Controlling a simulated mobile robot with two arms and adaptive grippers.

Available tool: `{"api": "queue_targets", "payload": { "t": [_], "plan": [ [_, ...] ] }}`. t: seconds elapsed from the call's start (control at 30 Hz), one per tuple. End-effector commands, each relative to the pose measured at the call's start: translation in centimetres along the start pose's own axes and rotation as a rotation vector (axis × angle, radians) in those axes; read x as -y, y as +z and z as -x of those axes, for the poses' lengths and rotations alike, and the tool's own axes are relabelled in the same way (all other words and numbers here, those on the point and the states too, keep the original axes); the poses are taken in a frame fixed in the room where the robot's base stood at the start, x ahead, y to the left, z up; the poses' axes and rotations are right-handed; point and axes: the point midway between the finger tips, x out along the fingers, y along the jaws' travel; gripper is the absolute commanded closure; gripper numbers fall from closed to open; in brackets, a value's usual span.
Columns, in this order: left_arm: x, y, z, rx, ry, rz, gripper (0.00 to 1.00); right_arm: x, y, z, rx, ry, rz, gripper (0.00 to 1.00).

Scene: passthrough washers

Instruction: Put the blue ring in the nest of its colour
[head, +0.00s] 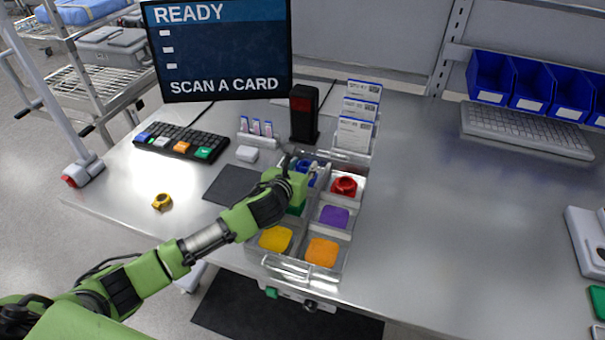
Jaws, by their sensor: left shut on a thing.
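My left gripper (304,176) reaches over the back left compartment of the clear tray (345,250). It is shut on the blue ring (306,165), which shows only in part behind the fingers. The ring is at or just above that compartment; I cannot tell whether it touches the bottom. The nest under it is mostly hidden by my gripper, so its colour is unclear. My right gripper is not in view.
A red ring (344,186) sits in the back right compartment. Purple (334,216), yellow (275,239) and orange (322,252) nests look empty. A yellow ring (162,201) lies on the table. A black post (304,115) and card holder (356,135) stand behind the tray.

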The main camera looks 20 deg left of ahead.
Motion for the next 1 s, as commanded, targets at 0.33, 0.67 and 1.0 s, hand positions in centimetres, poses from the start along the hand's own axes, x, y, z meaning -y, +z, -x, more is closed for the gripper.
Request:
{"api": "queue_targets", "payload": {
  "t": [0.33,0.67,1.0],
  "plan": [
    [-0.1,-3.2,-1.8,-0.002,0.0,0.0,0.8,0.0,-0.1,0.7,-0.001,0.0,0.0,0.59],
    [-0.2,-3.5,-1.9,-0.002,0.0,-0.001,0.8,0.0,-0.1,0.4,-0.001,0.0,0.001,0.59],
    [-0.2,-3.4,-1.9,-0.001,0.0,-0.001,0.53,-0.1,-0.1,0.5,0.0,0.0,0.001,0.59]
  ]
}}
